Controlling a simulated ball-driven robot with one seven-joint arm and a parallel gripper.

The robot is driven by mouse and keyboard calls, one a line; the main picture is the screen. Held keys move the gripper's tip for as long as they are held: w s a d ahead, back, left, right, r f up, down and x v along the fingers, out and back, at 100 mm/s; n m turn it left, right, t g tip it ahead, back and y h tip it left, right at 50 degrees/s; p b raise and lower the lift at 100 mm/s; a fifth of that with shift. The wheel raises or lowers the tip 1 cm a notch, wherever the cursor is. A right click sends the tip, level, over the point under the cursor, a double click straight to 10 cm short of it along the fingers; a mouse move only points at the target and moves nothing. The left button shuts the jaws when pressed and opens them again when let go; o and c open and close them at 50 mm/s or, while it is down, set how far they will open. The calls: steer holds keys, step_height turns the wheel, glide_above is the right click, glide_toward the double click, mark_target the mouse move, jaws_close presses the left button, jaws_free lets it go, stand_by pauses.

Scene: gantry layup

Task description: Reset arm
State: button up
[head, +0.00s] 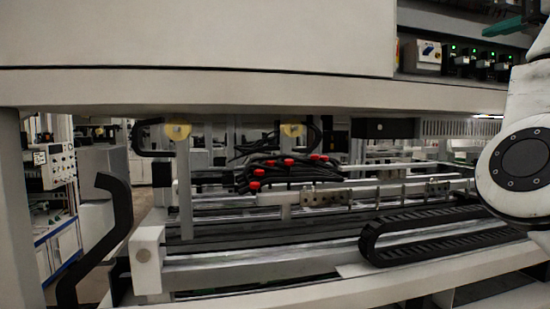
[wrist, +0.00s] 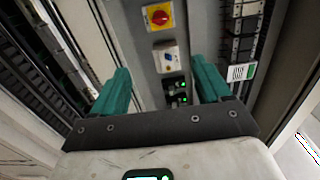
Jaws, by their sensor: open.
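In the wrist view my gripper (wrist: 160,85) has its two green fingers spread wide apart, with nothing between them. Behind the gap is a grey cabinet panel. In the head view my white arm (head: 525,160) shows at the right edge, and a green finger tip (head: 505,27) shows at the top right, in front of the cabinet. The rest of the gripper is out of the head view.
A panel with a blue switch (head: 428,50) and green-lit modules (head: 480,62) is at upper right. The wrist view shows a red-yellow rotary switch (wrist: 158,16). A gantry beam (head: 240,88) crosses overhead. Black cables with red caps (head: 290,170) and a cable chain (head: 430,235) lie below.

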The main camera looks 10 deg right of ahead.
steer(key=w+f+n+g+h, duration=0.15)
steer(key=w+f, duration=0.35)
steer(key=f, duration=0.9)
steer(key=w+f+n+g, duration=0.1)
steer(key=w+f+g, duration=0.25)
steer(key=f, duration=1.05)
steer(key=s+a+f+n+g, duration=0.2)
steer(key=a+f, duration=0.1)
steer(key=f, duration=1.2)
steer(key=s+a+f+n+g, duration=0.1)
steer(key=a+f+n+g, duration=0.15)
steer(key=f, duration=1.15)
steer(key=s+a+f+n+g, duration=0.2)
steer(key=s+a+f+n, duration=0.15)
steer(key=s+f, duration=0.6)
steer(key=s+a+f+n+g, duration=0.2)
steer(key=s+a+f, duration=0.4)
steer(key=f, duration=0.7)
steer(key=s+a+f+n+g, duration=0.1)
steer(key=s+f, duration=0.4)
steer(key=s, duration=0.7)
steer(key=s+a+f+n+g, duration=0.2)
steer(key=s+a+f, duration=0.3)
steer(key=s, duration=0.7)
steer(key=shift+a+n+y, duration=0.15)
steer(key=shift+n+y, duration=0.2)
steer(key=shift+n, duration=0.5)
